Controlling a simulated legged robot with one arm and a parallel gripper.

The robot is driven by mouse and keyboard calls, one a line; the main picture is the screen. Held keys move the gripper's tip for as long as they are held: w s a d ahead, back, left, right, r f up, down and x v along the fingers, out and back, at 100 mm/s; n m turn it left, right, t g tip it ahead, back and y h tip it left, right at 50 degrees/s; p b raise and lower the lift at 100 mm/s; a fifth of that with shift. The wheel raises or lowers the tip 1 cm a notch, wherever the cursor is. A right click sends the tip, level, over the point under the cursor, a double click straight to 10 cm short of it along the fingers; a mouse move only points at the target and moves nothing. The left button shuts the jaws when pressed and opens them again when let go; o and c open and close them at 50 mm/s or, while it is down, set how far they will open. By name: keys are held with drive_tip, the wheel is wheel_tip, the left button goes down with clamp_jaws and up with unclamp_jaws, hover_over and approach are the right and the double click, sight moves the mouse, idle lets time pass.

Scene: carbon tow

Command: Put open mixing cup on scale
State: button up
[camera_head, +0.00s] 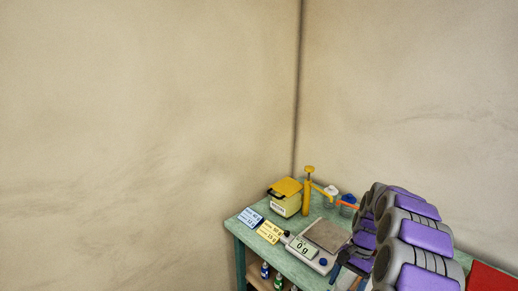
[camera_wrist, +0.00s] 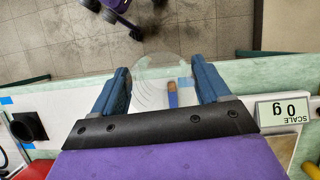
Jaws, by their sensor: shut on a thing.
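The open mixing cup (camera_wrist: 152,76) is clear, with a round rim, and sits between the two blue fingers of my gripper (camera_wrist: 160,72) in the wrist view. My gripper is shut on it. The scale (camera_head: 328,236) stands on the green table in the head view, with a bare grey-brown plate and a display reading 0 g. Its display (camera_wrist: 283,110) also shows at the right of the wrist view, right of the cup. The cup is hidden in the head view behind my purple and grey arm.
A yellow box (camera_head: 285,198), a yellow pump (camera_head: 308,193) and blue-lidded and white-lidded containers stand at the back of the green table (camera_head: 262,207). Blue and yellow cards (camera_head: 269,232) lie left of the scale. A black cup-like object (camera_wrist: 30,127) is at the wrist view's left.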

drive_tip(key=w+a+r+n+h, duration=0.1)
drive_tip(key=a+n, duration=0.3)
drive_tip(key=a, duration=0.3)
drive_tip(key=w+a+r+n+g+h, duration=0.1)
drive_tip(key=a+n+h, duration=0.1)
drive_tip(key=a+n, duration=0.3)
drive_tip(key=a, duration=0.3)
drive_tip(key=shift+a, duration=0.15)
